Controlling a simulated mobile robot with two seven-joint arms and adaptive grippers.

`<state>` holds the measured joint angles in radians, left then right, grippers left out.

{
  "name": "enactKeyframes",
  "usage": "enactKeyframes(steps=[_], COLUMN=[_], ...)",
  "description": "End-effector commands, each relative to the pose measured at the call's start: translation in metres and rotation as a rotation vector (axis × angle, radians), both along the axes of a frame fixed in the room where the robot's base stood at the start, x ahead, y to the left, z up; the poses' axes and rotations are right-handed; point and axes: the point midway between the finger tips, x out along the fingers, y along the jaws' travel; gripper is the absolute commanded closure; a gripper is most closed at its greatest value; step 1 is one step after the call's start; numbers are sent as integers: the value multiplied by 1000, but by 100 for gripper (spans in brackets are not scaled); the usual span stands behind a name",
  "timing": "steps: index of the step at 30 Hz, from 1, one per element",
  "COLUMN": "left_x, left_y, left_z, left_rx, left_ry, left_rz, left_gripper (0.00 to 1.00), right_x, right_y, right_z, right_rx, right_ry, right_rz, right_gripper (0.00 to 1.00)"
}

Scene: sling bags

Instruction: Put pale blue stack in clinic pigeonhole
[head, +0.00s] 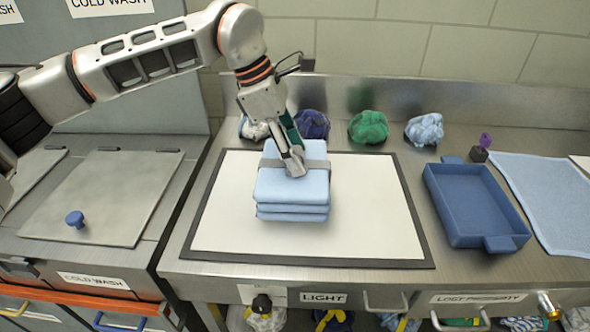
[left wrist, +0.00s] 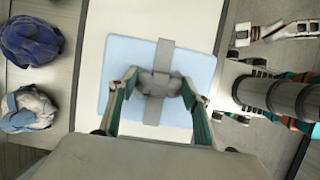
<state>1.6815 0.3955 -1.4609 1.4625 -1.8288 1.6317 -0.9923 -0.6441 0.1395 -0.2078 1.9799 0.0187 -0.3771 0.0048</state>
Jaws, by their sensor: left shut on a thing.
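The pale blue stack (head: 292,190) is several folded layers with a grey strap around it. It is over the white panel of the counter in the head view; whether it touches the panel is hard to tell. In the left wrist view the stack (left wrist: 122,60) lies flat below the gripper. My left gripper (head: 294,168) is shut on the stack's strap from above, its fingers (left wrist: 158,86) meeting at a grey bunched part. No pigeonhole labelled clinic shows. Parts that may be my right arm show at the right of the left wrist view; its jaws are unclear.
The dark-rimmed white panel (head: 225,225) has free room on both sides. A blue tray (head: 470,205) and a blue cloth (head: 550,195) lie right. Several bundled cloths, including a green one (head: 368,127), line the back wall. A metal lid (head: 105,195) with a blue knob is left.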

Motion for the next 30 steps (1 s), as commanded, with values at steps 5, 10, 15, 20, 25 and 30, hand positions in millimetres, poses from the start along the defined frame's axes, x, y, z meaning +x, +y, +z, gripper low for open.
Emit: enactKeyframes(steps=[5, 10, 15, 20, 25, 30], left_x=[0, 0, 0, 1, 0, 0], left_y=[0, 0, 0, 0, 0, 0], left_z=[-6, -26, -46, -47, -48, -51], left_rx=[-2, -1, -2, -2, -2, 0], left_ry=[-2, -1, -2, -4, -3, -1], left_rz=[0, -1, 1, 1, 0, 0], left_gripper=[100, 100, 100, 100, 100, 35], right_x=[1, 2, 2, 2, 2, 2], right_y=[0, -1, -1, -1, -1, -1], right_z=[1, 1, 1, 1, 1, 1], right_rx=[0, -1, -1, -1, -1, -1], right_ry=[-3, -3, -5, -6, -6, -6], right_rz=[0, 1, 0, 0, 0, 0], right_gripper=[60, 60, 60, 60, 60, 60])
